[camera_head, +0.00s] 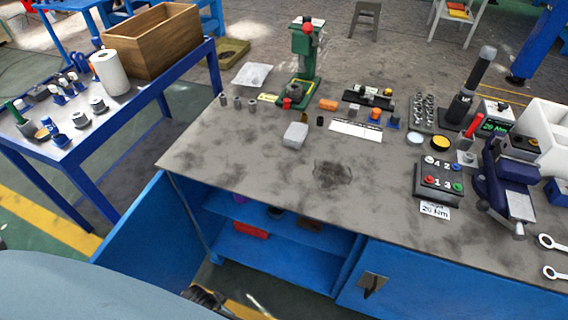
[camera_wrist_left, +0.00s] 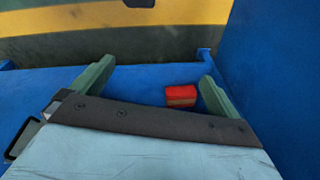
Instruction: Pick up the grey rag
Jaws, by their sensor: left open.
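No item is clearly recognisable as the grey rag. A light grey, block-like item (camera_head: 295,135) lies on the workbench, left of its middle. A pale crumpled sheet (camera_head: 252,75) lies near the bench's back left edge; I cannot tell whether either is cloth. In the left wrist view my left gripper (camera_wrist_left: 156,60) is open, its two green-grey fingers apart over a blue surface. A red box (camera_wrist_left: 180,96) shows near the right finger, and nothing is visibly held. My right gripper is in neither view.
The workbench (camera_head: 240,170) has a clear front left area with a dark stain. Below, an open blue cabinet holds a red box (camera_head: 250,229) and dark items. A black-topped control box (camera_head: 438,182) and a vise (camera_head: 508,180) stand at right. A blue-framed side table (camera_head: 125,115) stands left.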

